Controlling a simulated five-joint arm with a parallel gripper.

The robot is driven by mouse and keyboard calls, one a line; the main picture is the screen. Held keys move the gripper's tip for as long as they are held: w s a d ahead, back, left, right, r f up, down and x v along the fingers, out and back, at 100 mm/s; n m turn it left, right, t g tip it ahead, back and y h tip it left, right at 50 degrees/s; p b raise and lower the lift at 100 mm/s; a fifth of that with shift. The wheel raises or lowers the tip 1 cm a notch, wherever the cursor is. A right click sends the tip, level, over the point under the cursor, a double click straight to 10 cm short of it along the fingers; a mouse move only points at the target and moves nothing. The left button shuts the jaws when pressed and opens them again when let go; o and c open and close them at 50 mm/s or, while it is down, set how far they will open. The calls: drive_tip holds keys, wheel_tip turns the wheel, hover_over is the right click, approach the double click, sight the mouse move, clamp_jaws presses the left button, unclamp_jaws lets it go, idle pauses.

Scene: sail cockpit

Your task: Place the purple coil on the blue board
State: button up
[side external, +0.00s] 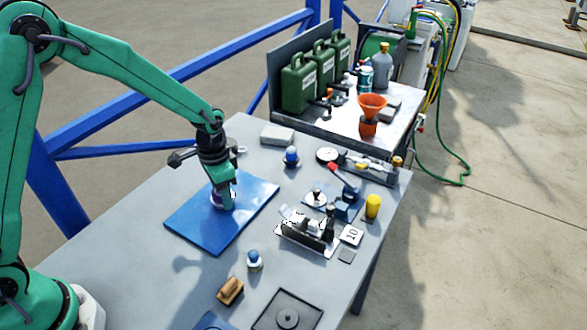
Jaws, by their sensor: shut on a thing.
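The blue board (190,222) lies flat on the grey table, left of its middle. My gripper (226,206) points down over the right half of the board. It is shut on the purple coil (215,198), which shows as a small purple patch at the left of the fingers. The fingers hide most of the coil. The coil is at or just above the board's surface; I cannot tell whether it touches.
A blue-topped knob (291,157) stands behind the board and another (254,261) in front. A metal fixture (309,232) and a yellow cylinder (373,206) stand to the right. A brown block (230,291) is near the front. Green cans (299,85) stand at the back.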

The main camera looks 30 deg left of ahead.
drive_tip(key=o, duration=1)
drive_tip(key=shift+f, duration=0.1)
drive_tip(key=shift+o, duration=0.2)
wheel_tip(320, 180, up, 12)
drive_tip(key=shift+r, duration=0.2)
drive_tip(key=s+a+r+n+t, duration=0.2)
drive_tip(key=s+r, duration=0.3)
drive_tip(key=s, duration=0.5)
drive_tip(key=s+a+r+n+t, duration=0.3)
drive_tip(key=s+r, duration=0.2)
drive_tip(key=s, duration=0.5)
drive_tip(key=shift+t, duration=0.3)
